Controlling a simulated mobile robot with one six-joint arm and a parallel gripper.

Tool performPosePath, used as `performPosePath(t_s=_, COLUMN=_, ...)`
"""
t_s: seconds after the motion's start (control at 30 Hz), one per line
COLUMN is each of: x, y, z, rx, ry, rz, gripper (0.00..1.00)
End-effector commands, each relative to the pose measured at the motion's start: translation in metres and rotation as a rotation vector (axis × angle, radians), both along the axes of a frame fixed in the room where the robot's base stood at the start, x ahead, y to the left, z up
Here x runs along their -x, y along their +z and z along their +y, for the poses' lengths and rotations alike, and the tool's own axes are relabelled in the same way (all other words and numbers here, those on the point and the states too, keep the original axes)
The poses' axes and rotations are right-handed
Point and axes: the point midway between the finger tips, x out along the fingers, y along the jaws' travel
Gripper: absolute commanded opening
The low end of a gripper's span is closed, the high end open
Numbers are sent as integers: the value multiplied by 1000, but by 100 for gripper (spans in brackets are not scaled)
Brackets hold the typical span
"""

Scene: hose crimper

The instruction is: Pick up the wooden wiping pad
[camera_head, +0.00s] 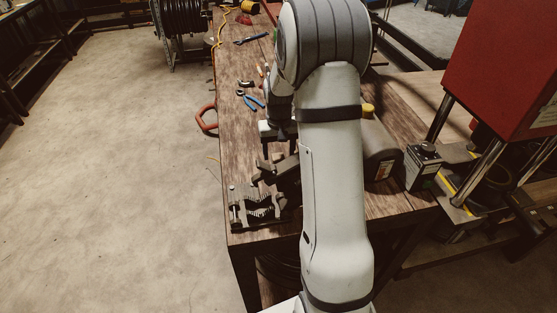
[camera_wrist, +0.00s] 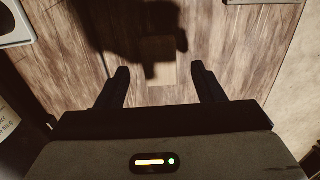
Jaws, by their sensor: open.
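In the wrist view, the wooden wiping pad (camera_wrist: 160,74) looks like a light brown rectangle lying flat on the wooden bench top. Its far part is in dark shadow, so its outline is faint. My gripper (camera_wrist: 160,68) is open, with its two black fingers apart on the left and right of the pad in the picture. Nothing is held. I cannot tell how high the fingertips are above the bench. In the head view my arm covers much of the bench, and I cannot make out the pad there.
A vise-like tool (camera_head: 252,207) sits at the bench's near left corner. A control box (camera_head: 422,160) and red press (camera_head: 505,65) stand right.

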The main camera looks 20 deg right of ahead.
Motion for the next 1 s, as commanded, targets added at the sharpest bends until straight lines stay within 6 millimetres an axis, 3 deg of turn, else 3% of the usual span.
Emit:
performPosePath(t_s=0.2, x=0, y=-23, z=0, rx=0, ry=0, rz=0, gripper=62)
performPosePath(t_s=0.43, x=0, y=-25, z=-1, rx=0, ry=-1, rz=-1, gripper=62)
performPosePath(t_s=1.0, x=0, y=-24, z=-1, rx=0, ry=-2, rz=-1, gripper=15)
